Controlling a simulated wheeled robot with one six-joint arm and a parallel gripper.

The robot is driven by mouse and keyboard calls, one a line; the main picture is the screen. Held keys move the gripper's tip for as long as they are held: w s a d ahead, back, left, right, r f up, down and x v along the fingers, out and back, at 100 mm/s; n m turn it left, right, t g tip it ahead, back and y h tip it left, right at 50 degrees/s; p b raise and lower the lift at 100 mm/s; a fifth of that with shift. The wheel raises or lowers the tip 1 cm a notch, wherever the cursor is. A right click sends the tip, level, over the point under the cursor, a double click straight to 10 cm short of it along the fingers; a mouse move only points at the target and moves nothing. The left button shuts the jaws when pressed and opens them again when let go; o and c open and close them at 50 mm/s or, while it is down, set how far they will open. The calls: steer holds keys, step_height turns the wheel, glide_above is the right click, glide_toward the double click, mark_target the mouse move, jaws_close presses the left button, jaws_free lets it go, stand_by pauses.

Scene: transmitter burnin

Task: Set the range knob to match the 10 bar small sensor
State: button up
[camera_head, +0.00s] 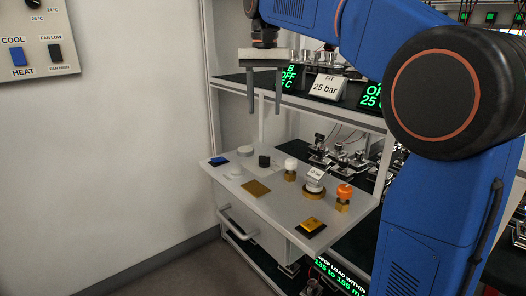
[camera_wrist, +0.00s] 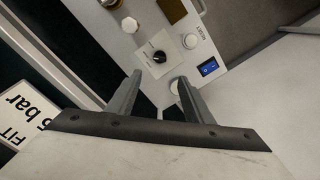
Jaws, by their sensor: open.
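The black knob (camera_head: 264,161) sits on the left part of the grey bench panel. In the wrist view the black knob (camera_wrist: 159,57) stands on a white square dial plate, whose markings are too small to read. My gripper (camera_head: 265,110) is open and empty, high above the panel. In the wrist view its fingertips (camera_wrist: 160,79) point toward the knob, apart from it. A small sensor (camera_head: 314,187) with a white round top and brass base stands at the panel's right; the card above it seems to read 10 bar, but is blurred.
A blue rocker switch (camera_wrist: 210,66) and a white round piece (camera_wrist: 176,86) are near the knob. An orange-capped fitting (camera_head: 344,193), a white-capped fitting (camera_head: 290,166) and a gold pad (camera_head: 256,188) are on the panel. A shelf with a 25 bar card (camera_head: 325,87) is behind my gripper.

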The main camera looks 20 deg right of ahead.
mark_target(264, 161)
step_height(264, 161, down, 15)
steer(key=shift+r, duration=0.1)
stand_by(0.4)
steer(key=c, duration=1)
